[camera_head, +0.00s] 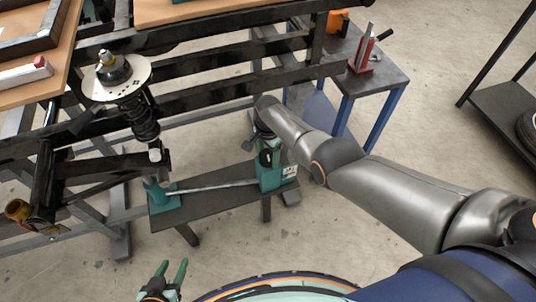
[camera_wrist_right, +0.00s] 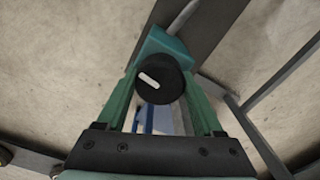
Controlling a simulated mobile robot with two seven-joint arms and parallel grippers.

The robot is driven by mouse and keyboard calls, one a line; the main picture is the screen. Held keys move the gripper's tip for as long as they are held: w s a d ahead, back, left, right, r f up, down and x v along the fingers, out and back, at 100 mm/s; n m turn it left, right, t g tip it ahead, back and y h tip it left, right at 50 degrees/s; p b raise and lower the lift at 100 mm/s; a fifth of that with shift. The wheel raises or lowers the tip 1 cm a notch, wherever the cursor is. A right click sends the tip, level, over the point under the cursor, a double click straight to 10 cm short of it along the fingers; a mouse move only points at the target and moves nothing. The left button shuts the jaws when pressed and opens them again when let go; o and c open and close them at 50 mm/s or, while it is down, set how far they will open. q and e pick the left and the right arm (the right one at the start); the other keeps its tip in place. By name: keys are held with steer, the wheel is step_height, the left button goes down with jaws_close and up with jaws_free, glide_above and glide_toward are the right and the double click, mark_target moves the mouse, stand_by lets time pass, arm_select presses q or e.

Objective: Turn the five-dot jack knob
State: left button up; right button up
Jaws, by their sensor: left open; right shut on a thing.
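A black round knob with a white bar mark shows in the right wrist view (camera_wrist_right: 158,80). It sits at a teal jack (camera_wrist_right: 165,46), which in the head view stands at the right end of a low dark bench (camera_head: 275,178). A white label (camera_head: 290,171) is on this jack; its dots are too small to count. My right gripper (camera_head: 264,143) is at the top of the jack, with its green fingers (camera_wrist_right: 162,88) shut on the knob from both sides. My left gripper (camera_head: 173,272) is open and empty at the bottom of the head view, away from the bench.
A second teal part (camera_head: 163,196) stands at the bench's left end, joined by a grey bar (camera_head: 215,186). A black frame with a spring strut (camera_head: 140,115) is at the left. A side table (camera_head: 375,75) holds a red tool (camera_head: 363,52).

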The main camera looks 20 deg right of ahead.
mark_target(268, 154)
steer(key=o, duration=1.4)
steer(key=shift+r, duration=0.15)
steer(key=shift+r+p, duration=3.7)
steer(key=shift+r, duration=2.45)
